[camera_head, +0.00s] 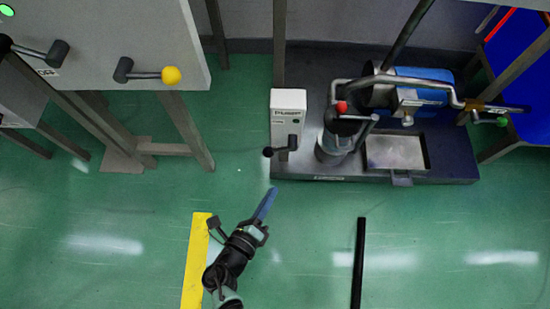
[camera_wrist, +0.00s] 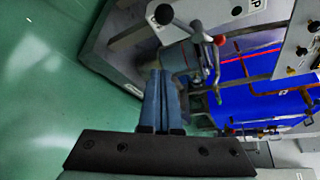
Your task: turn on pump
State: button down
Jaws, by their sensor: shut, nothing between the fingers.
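The white control box (camera_head: 285,106) stands at the left end of a dark pump platform (camera_head: 440,172); its label is too small to read surely. Its lever has a black ball knob (camera_head: 268,152) pointing left. In the wrist view the knob (camera_wrist: 164,14) is at the top, beyond my fingers, with the white box (camera_wrist: 222,12) to its right, partly cut off. My gripper (camera_head: 268,198) has blue fingers, shut and empty, below the knob in the head view and apart from it. The shut fingers (camera_wrist: 161,98) also show in the wrist view.
A red knob (camera_head: 341,107) and a blue cylinder (camera_head: 425,80) are on the platform. A grey panel (camera_head: 110,45) with levers, one yellow-tipped (camera_head: 171,75), stands at upper left. A black bar (camera_head: 359,262) and yellow strip (camera_head: 195,262) lie on the green floor, which is otherwise mostly clear.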

aim_at(278, 150)
jog(key=b+x, duration=0.6)
jog(key=x, duration=0.3)
jog(key=shift+w+a+r+b, duration=0.25)
jog(key=shift+w+a+r, duration=0.2)
jog(key=shift+a, duration=0.25)
jog(key=shift+w+a+r+b, duration=0.25)
jog(key=shift+w+a+r, duration=0.1)
jog(key=shift+a+r, duration=0.3)
jog(key=shift+a+p, duration=0.1)
jog(key=shift+p, duration=0.2)
jog(key=shift+a+r+p, duration=0.1)
jog(key=shift+p, duration=0.4)
